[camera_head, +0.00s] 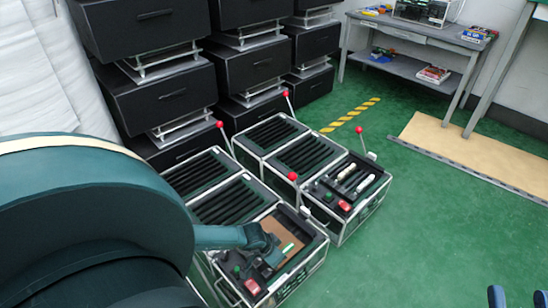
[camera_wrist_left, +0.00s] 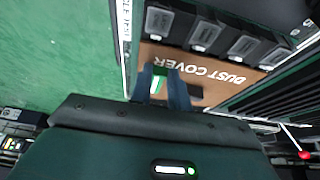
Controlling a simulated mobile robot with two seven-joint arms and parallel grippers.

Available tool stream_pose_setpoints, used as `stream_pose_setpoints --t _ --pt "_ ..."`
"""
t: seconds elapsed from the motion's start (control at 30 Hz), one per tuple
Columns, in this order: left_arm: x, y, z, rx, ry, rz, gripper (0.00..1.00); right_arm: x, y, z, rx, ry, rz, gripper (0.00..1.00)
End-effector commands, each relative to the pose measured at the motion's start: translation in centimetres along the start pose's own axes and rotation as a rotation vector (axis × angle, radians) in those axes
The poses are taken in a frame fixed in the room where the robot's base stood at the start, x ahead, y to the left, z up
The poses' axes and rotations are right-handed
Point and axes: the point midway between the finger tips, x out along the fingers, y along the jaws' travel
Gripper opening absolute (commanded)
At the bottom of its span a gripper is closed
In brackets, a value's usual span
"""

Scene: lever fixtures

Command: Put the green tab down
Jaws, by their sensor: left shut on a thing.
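The green tab (camera_wrist_left: 158,80), with a white edge, shows between the fingers of my left gripper (camera_wrist_left: 164,92) in the left wrist view. The gripper is shut on it, over a brown panel (camera_wrist_left: 208,65) marked "DUST COVER". In the head view my left gripper (camera_head: 268,246) reaches down onto the near fixture box (camera_head: 322,240), at the brown panel (camera_head: 284,230); a small green and white patch (camera_head: 287,248) shows beside it. The fingertips are partly hidden there. My right gripper (camera_head: 518,298) is at the bottom right edge, its two blue fingertips apart, nothing visible between them.
Several fixture boxes have upright levers with red knobs, one knob (camera_head: 292,177) close to my left gripper. A second box (camera_head: 372,195) stands behind right. Black drawer units (camera_head: 160,95) stand at the back. The green floor (camera_head: 420,240) at right is clear.

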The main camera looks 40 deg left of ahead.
Motion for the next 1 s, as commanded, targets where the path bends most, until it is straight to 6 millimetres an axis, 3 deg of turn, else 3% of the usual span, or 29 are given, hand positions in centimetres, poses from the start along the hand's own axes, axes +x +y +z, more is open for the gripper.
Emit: stream_pose_setpoints --t 0.27,0.3,0.57,0.87,0.97,1.0 --pt "0.2 0.0 0.0 0.001 0.001 -0.001 0.00 0.1 0.1 -0.1 -0.011 0.017 -0.001 0.36" --pt "0.2 0.0 0.0 0.001 0.001 0.000 0.19 0.2 0.1 -0.3 -0.016 0.025 -0.002 0.36" --pt "0.1 0.0 0.0 0.000 0.001 0.000 0.40 0.2 0.1 -0.4 -0.014 0.022 -0.001 0.36" --pt "-0.2 0.0 -0.1 0.000 0.001 0.000 0.40 0.3 0.2 -0.6 -0.012 0.019 -0.001 0.36" --pt "-1.5 -0.1 -0.3 0.002 0.001 -0.001 0.40 0.3 0.2 -0.8 -0.002 -0.009 0.000 0.36" --pt "-2.3 -0.2 -0.3 0.002 0.000 -0.002 0.40 -0.2 -0.2 0.0 0.023 -0.053 0.007 0.36"
